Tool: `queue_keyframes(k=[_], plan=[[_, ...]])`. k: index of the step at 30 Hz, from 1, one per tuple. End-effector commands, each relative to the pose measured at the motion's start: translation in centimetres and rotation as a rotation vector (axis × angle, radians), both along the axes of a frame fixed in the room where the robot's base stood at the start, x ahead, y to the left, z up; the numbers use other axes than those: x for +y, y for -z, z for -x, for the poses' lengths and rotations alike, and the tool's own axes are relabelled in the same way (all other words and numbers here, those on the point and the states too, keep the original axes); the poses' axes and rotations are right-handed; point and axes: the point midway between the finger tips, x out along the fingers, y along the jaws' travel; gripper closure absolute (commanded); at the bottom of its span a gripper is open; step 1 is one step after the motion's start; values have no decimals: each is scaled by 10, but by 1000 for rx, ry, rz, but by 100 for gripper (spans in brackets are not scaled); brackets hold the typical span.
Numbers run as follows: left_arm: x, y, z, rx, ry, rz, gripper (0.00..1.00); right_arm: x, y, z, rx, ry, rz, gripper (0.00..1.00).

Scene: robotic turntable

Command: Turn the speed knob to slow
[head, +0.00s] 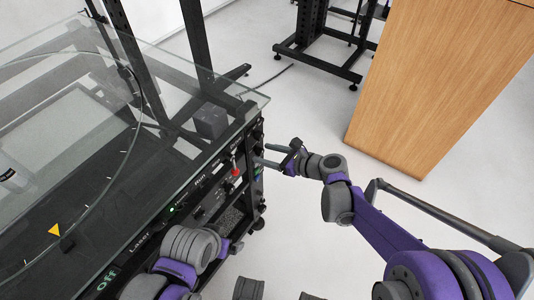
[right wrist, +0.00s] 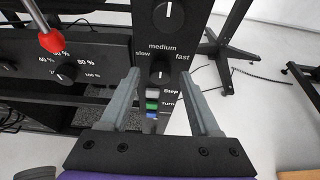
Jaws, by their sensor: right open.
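The speed knob (right wrist: 159,70) is a round black knob on the black front panel, under the word "medium", with "slow" at its left and "fast" at its right. Its small white mark looks about vertical. My right gripper (right wrist: 158,76) is open, with one finger on each side of the knob in the right wrist view. I cannot tell whether the fingers touch it. In the head view my right gripper (head: 262,154) points at the right end of the panel, where the knob is hard to make out.
Another black knob (right wrist: 168,14) sits above the speed knob. A percent knob (right wrist: 66,74) and a red-tipped lever (right wrist: 51,41) are to the left. Coloured buttons (right wrist: 152,105) lie below. A glass top (head: 60,120) overhangs the panel. A wooden cabinet (head: 440,80) stands at the right.

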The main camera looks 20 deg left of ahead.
Motion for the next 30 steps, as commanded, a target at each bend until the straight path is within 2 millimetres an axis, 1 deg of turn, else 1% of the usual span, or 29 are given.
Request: queue_keyframes(k=[2,3,5,6,8,9,13,23,30], plan=[[0,0,0,0,0,0,0,0,0,0,0,0,0,37],[0,0,0,0,0,0,0,0,0,0,0,0,0,40],[0,0,0,0,0,0,0,0,0,0,0,0,0,51],[0,0,0,0,0,0,0,0,0,0,0,0,0,58],[0,0,0,0,0,0,0,0,0,0,0,0,0,69],[0,0,0,0,0,0,0,0,0,0,0,0,0,76],[0,0,0,0,0,0,0,0,0,0,0,0,0,100],[0,-1,0,0,0,0,0,0,0,0,-13,0,5,100],[0,-3,1,0,0,0,0,1,-1,2,-105,-1,38,100]])
